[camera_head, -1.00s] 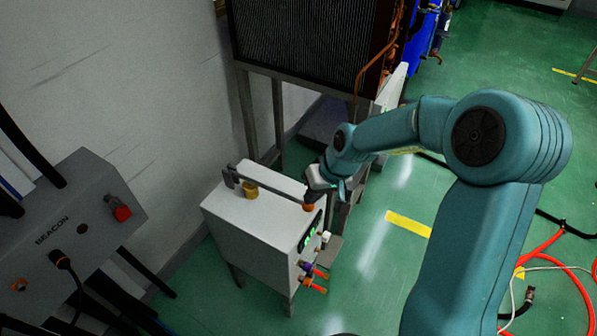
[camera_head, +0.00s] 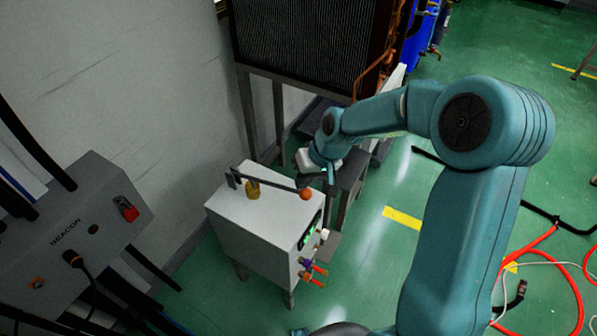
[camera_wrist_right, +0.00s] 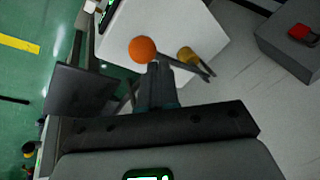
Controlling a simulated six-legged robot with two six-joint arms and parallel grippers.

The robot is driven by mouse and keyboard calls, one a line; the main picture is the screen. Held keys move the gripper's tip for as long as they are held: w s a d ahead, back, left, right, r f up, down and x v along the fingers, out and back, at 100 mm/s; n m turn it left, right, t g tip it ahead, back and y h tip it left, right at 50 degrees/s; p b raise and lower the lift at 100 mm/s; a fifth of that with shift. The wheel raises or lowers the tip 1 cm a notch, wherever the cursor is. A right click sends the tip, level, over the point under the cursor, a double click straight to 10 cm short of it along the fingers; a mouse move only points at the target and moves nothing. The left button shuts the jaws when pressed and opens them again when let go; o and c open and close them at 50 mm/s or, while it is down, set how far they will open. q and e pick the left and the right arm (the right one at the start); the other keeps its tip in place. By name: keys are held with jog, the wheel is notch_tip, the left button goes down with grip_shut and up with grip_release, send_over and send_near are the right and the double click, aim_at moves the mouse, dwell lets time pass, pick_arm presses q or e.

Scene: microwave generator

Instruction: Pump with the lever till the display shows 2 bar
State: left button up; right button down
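The pump is a white box (camera_head: 255,222) on legs. Its lever (camera_head: 275,180) is a grey bar with an orange ball (camera_head: 305,194) on its end, over a brass cylinder (camera_head: 252,189). The bar slopes slightly down toward the ball. The display (camera_head: 309,232) glows green on the box's side; its digits are too small to read. My right gripper (camera_head: 331,180) is just beyond the ball. In the right wrist view its fingers (camera_wrist_right: 160,85) look shut together, overlapping the bar beside the ball; I cannot tell whether they touch. My left gripper is out of view.
A grey BEACON panel box (camera_head: 75,235) with a red switch and cables stands at the left. A dark radiator (camera_head: 305,45) on a metal frame is behind the pump. Red hoses (camera_head: 545,270) lie on the green floor at the right.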

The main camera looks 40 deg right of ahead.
jog(key=shift+w+a+r+p, duration=0.15)
jog(key=shift+w+r+p, duration=0.2)
jog(key=shift+r+p, duration=0.4)
jog(key=shift+w+a+r+p, duration=0.15)
jog(key=shift+w+r+p, duration=0.15)
jog(key=shift+r+p, duration=0.45)
jog(key=shift+w+a+r+p, duration=0.15)
jog(key=shift+w+r+p, duration=0.3)
jog(key=shift+r, duration=0.55)
jog(key=r+p, duration=0.1)
jog(key=w+r+p, duration=0.1)
jog(key=r, duration=0.1)
jog(key=r+p, duration=0.1)
jog(key=p, duration=0.1)
jog(key=shift+w+a+r, duration=0.25)
jog(key=shift+w+a, duration=0.1)
